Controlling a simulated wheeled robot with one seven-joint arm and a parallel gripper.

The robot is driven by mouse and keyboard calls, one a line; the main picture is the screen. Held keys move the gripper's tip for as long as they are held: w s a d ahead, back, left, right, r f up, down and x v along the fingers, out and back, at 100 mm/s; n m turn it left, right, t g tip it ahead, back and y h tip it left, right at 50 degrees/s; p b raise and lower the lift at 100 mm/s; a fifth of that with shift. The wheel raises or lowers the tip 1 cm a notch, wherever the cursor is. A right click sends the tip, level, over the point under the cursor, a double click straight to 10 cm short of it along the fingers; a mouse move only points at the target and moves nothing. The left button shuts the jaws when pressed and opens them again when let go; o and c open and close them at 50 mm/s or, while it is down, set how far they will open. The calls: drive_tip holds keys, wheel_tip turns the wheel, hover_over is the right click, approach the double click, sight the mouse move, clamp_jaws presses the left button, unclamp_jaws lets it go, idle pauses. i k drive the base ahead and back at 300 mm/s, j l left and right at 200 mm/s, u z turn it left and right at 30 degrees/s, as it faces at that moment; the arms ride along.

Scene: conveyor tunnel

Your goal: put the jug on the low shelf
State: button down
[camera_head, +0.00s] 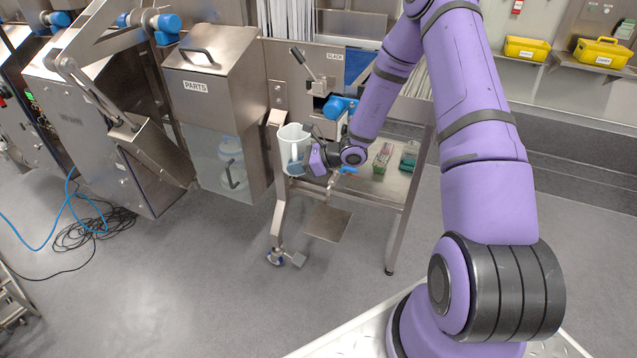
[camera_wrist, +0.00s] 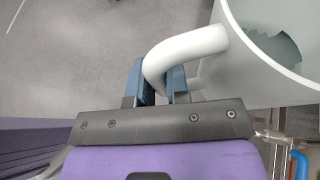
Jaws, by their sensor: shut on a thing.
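The pale grey-white jug (camera_head: 292,146) is held up in front of the steel stand, left of my gripper (camera_head: 307,158) in the head view. In the wrist view the jug (camera_wrist: 232,72) fills the right side, with its open mouth showing. My gripper (camera_wrist: 160,85) is shut on the jug's curved handle, one blue finger on each side. A small steel shelf plate (camera_head: 328,222) sits low at the stand, below the jug. I cannot tell whether it is the low shelf.
A steel shelf (camera_head: 385,187) behind my gripper holds a green-based item (camera_head: 382,158) and a teal container (camera_head: 408,157). The PARTS bin (camera_head: 213,75) stands close left of the jug. Yellow cases (camera_head: 526,48) sit at the far right. Open floor lies in front.

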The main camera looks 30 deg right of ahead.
sight(388, 190)
drive_tip(key=k, duration=0.7)
drive_tip(key=k+z, duration=0.3)
drive_tip(key=z, duration=0.15)
drive_tip(key=k+l+z, duration=0.15)
drive_tip(key=z, duration=0.3)
drive_tip(key=i+j+z, duration=0.1)
drive_tip(key=j+z, duration=0.25)
drive_tip(key=j, duration=0.2)
drive_tip(key=j+z, duration=0.4)
drive_tip(key=j, duration=1.05)
drive_tip(key=i+j, duration=0.15)
drive_tip(key=j, duration=1.6)
drive_tip(key=i+j, duration=0.15)
drive_tip(key=j, duration=0.75)
drive_tip(key=i, duration=1.5)
